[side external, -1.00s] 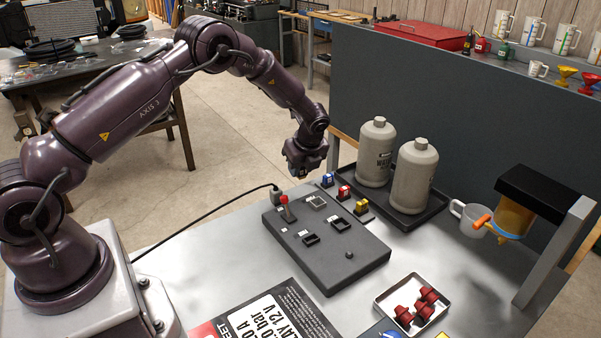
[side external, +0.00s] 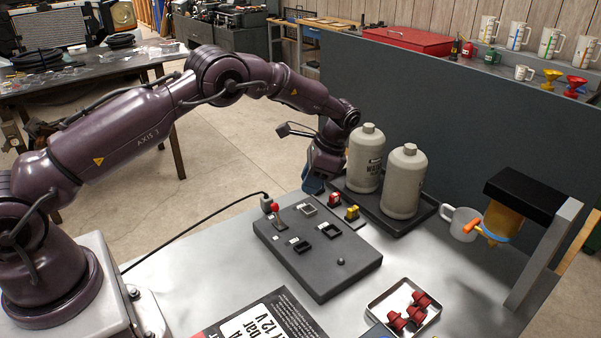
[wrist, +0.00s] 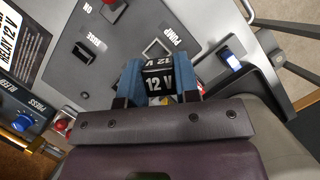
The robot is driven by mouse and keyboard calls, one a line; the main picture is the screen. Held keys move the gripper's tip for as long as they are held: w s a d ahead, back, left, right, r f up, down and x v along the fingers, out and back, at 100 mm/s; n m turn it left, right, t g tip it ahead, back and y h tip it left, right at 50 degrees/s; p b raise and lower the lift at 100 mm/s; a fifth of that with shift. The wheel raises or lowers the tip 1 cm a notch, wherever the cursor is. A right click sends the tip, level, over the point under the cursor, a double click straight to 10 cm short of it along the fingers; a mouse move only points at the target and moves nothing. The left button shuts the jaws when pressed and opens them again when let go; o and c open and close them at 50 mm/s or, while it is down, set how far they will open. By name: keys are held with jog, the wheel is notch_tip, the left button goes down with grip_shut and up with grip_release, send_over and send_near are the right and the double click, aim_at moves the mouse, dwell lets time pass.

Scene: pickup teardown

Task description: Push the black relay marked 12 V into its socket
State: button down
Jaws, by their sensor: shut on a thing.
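In the wrist view my gripper (wrist: 160,82) has its blue fingers shut on a black relay (wrist: 158,80) with white 12 V lettering. The relay is just below the empty-looking PUMP socket (wrist: 155,48) in that picture; its height above the panel is unclear. A second socket (wrist: 83,52) lies by the FUSE label. In the side view my gripper (side external: 313,184) hangs behind the far edge of the dark grey panel (side external: 318,268), beside the bottle tray. The relay itself is hidden there by the gripper.
Two grey bottles (side external: 405,182) stand close to my gripper in a black tray (side external: 428,218). A red lever (side external: 277,212) sticks up from the panel.

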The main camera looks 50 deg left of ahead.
jog(key=d+r+n+h, duration=0.1)
jog(key=d+n+h, duration=0.35)
jog(key=n, duration=0.65)
jog(key=n+t+h, duration=0.3)
jog(key=n+t, duration=0.1)
jog(key=n, duration=1)
send_over(336, 234)
jog(key=a, duration=0.2)
jog(key=shift+w+d+f, duration=0.1)
jog(key=shift+d+f, duration=0.05)
jog(key=shift+f, duration=0.75)
jog(key=shift+d+f, duration=0.1)
jog(key=shift+f, duration=0.8)
jog(key=shift+f, duration=0.25)
jog(key=shift+f, duration=0.65)
jog(key=shift+f+y, duration=0.25)
jog(key=shift+f, duration=0.3)
